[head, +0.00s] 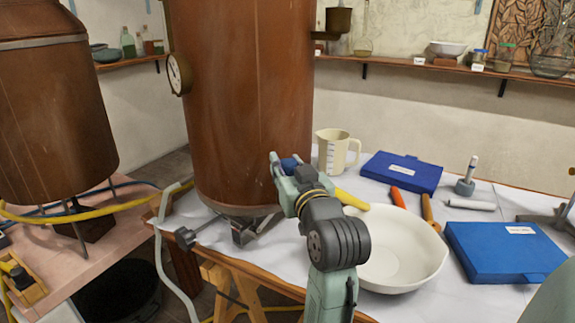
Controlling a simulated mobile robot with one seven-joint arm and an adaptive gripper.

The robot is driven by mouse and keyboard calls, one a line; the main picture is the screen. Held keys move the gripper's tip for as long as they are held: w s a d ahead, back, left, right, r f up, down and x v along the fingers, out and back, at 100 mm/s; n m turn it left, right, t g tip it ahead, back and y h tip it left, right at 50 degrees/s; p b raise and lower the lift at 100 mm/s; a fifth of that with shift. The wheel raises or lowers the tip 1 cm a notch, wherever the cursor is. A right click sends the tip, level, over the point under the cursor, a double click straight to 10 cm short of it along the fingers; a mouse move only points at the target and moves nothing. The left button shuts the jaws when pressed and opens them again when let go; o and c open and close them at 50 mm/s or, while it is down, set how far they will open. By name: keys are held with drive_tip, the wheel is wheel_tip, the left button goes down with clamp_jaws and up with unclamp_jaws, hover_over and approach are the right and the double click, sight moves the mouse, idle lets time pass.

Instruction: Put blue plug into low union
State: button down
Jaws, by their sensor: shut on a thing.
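My gripper (284,163) is raised in front of the right side of the large copper tank (245,100). It is shut on a small blue thing, which looks like the blue plug (290,163); the fingers hide part of it. A grey metal fitting (185,238) sticks out to the left below the tank, by the table edge. It may be the low union, but its opening is too small to make out. More metal parts (245,231) sit under the tank. The plug is well above and to the right of these fittings, apart from them.
A white bowl (400,275), a measuring jug (334,148), a blue case (402,171), another blue case (505,252) and several tools crowd the table to the right. A second copper tank (50,120) and yellow hose (110,208) are at left.

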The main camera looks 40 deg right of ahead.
sight(291, 172)
drive_tip(key=c, duration=1.1)
unclamp_jaws()
drive_tip(key=shift+s, duration=0.1)
drive_tip(key=v, duration=0.7)
drive_tip(key=shift+s+a, duration=0.1)
drive_tip(key=shift+s, duration=0.05)
drive_tip(key=shift+f, duration=0.1)
